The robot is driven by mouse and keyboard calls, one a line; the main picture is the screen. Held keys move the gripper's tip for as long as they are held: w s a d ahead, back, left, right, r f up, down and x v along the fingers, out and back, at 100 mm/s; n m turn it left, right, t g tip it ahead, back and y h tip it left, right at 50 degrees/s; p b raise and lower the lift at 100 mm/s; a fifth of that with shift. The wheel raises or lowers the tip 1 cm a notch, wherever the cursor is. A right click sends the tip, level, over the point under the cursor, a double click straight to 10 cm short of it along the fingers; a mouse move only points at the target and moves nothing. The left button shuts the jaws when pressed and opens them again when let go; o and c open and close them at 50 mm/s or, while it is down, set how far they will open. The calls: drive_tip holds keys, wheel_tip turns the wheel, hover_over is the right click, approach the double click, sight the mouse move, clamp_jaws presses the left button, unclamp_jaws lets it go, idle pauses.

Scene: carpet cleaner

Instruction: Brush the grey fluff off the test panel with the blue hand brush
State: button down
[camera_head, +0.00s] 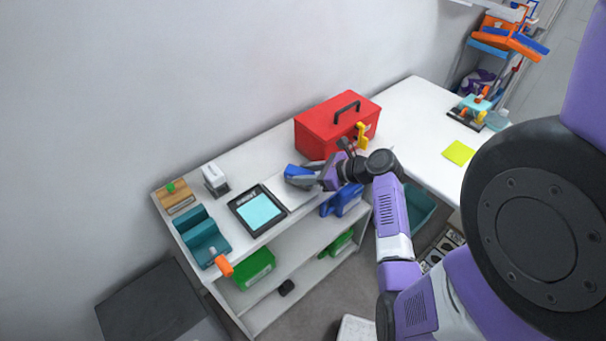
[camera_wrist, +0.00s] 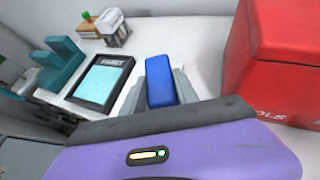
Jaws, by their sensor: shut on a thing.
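The blue hand brush (camera_wrist: 159,80) is between the grey fingers of my gripper (camera_wrist: 162,88) in the wrist view, and the gripper is shut on it. In the head view the brush (camera_head: 293,171) and my gripper (camera_head: 303,176) are over the bench top, just right of the test panel. The test panel is a light cyan square in a black frame (camera_head: 236,212) with a white label; it also shows in the wrist view (camera_wrist: 97,83). I cannot make out any grey fluff on the panel at this size. The brush's underside is hidden.
A red toolbox (camera_head: 325,132) stands close behind and right of my gripper. A teal holder (camera_head: 202,238), a white-and-grey box (camera_head: 214,179) and a wooden block with a green knob (camera_head: 174,196) stand left of the panel. A lower shelf holds green boxes (camera_head: 254,268).

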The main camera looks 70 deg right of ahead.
drive_tip(key=shift+r, duration=3)
drive_tip(key=shift+r, duration=1.5)
